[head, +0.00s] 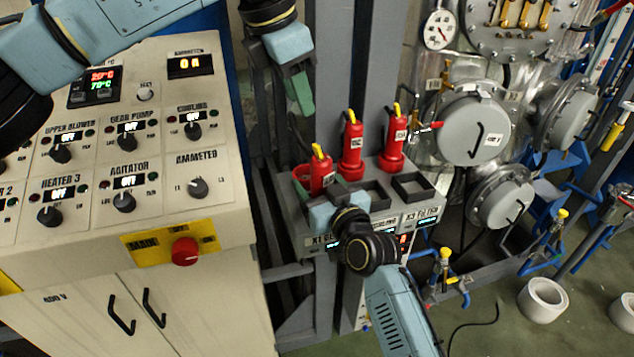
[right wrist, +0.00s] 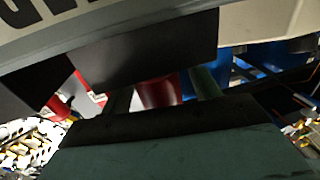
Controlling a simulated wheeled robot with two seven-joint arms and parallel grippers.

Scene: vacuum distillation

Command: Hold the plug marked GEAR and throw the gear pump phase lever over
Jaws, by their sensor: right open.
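Three red plugs with yellow tops show at the grey socket box (head: 411,213) in the head view. The left plug (head: 320,172) is nearest the box label that seems to begin "X1 GE". The middle plug (head: 351,148) and right plug (head: 394,146) stand behind; the plug tags are too small to read. My right gripper (head: 332,195) is open at the left plug's front. In the right wrist view, red plug body (right wrist: 158,92) shows between its fingers (right wrist: 160,95). My left gripper (head: 300,105) hangs empty above and left of the plugs; its opening is unclear. I cannot make out the phase lever; my right wrist hides part of the box front.
A control cabinet (head: 220,215) with knobs, displays and a red button (head: 185,251) stands at left. Two grey uprights rise behind the plugs. A steel vessel with round covers (head: 474,130) and blue piping stands at right. Two empty square sockets (head: 413,187) are on the box.

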